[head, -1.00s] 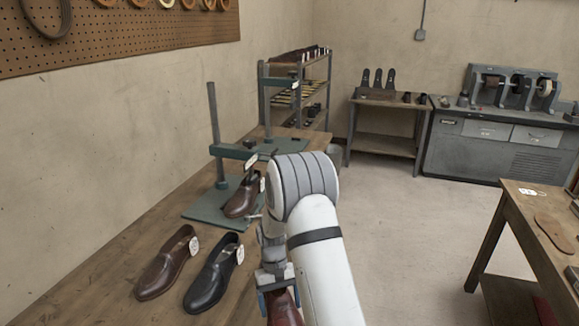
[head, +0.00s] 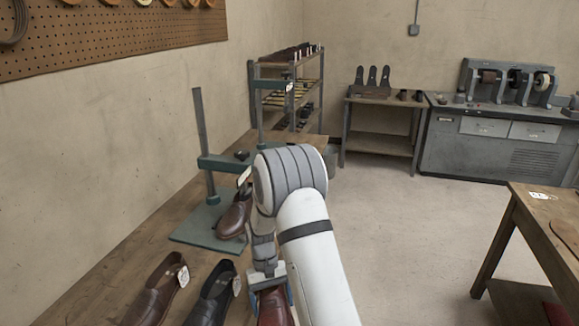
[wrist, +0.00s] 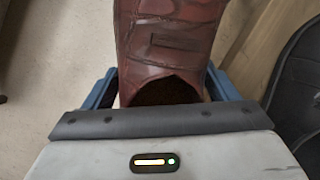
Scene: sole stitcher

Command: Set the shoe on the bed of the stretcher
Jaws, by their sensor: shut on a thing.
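My gripper (head: 269,284) is shut on a red-brown shoe (head: 274,309), low in the middle of the head view. In the wrist view the shoe (wrist: 168,40) sits between the blue fingers, its opening towards me. The near green stretcher (head: 200,128) stands on the bench, with a post, a cross arm and a flat bed (head: 190,233). A brown shoe (head: 235,216) rests on that bed, partly behind my arm. A second green stretcher (head: 259,97) stands farther back; my arm hides much of its lower part.
A brown shoe (head: 152,297) and a black shoe (head: 210,299), both tagged, lie on the wooden bench (head: 100,272) left of my gripper. A shelf rack (head: 312,88) stands behind. Open floor (head: 405,235) lies to the right, before another table (head: 530,215).

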